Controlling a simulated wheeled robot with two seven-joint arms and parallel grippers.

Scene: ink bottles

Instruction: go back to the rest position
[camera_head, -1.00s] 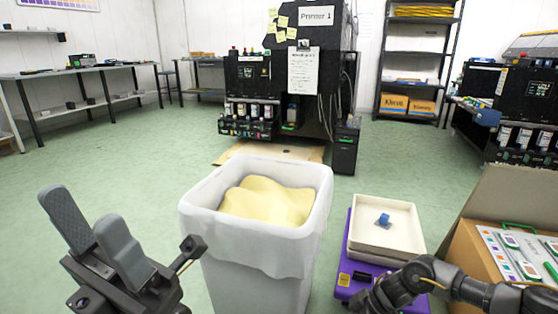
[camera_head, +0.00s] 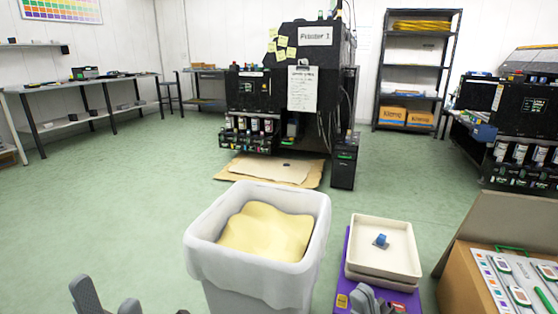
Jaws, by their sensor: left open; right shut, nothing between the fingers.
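My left gripper (camera_head: 106,299) is low at the bottom left edge, left of the white bin. Its two grey fingers stand apart with nothing between them. My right gripper (camera_head: 368,301) is at the bottom edge, in front of the cream tray and over the purple stand. Its grey fingers are together and empty. Most of both arms lies below the picture.
A white lined bin (camera_head: 204,246) with yellowish contents stands in the middle. A cream tray (camera_head: 403,266) holding a small blue item (camera_head: 381,240) sits on a purple stand (camera_head: 345,287). A cardboard box (camera_head: 465,270) is at right. Green floor (camera_head: 100,200) is clear at left.

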